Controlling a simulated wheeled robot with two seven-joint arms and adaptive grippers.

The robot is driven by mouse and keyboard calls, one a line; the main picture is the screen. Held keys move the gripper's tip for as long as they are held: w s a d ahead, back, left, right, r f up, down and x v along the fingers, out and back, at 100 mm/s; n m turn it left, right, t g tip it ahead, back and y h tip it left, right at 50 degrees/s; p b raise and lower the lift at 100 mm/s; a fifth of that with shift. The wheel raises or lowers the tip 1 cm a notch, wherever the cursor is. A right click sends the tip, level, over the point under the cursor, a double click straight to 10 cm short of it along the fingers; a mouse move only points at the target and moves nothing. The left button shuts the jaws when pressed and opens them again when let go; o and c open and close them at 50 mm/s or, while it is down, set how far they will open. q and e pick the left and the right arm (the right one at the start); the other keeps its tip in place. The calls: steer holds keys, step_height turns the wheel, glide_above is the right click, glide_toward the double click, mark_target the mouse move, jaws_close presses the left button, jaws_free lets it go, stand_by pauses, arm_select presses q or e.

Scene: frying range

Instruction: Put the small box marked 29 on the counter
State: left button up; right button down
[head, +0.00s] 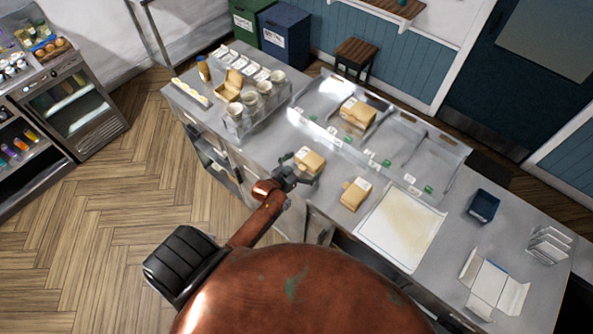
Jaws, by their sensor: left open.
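Three small brown cardboard boxes are on the steel counter (440,262). One box (311,161) is right at my left gripper, another box (355,193) lies nearer to me on its right, and a third box (358,112) is at the back in the divided rack. Their labels are too small to read, so I cannot tell which is marked 29. My left gripper (297,170) is open, its fingers spread beside the nearest box; I cannot tell whether they touch it. My right gripper is not in view.
A clear-walled divided rack (437,150) runs along the back. A paper-lined tray (400,228), dark blue box (483,206), unfolded carton (494,285) and wire rack (549,245) are at right. Several cups (264,88) and an open carton (230,88) stand at the far left end.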

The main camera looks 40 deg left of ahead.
arm_select(q)
steer(key=b+v, duration=0.1)
steer(key=v, duration=0.8)
steer(key=shift+s, duration=0.1)
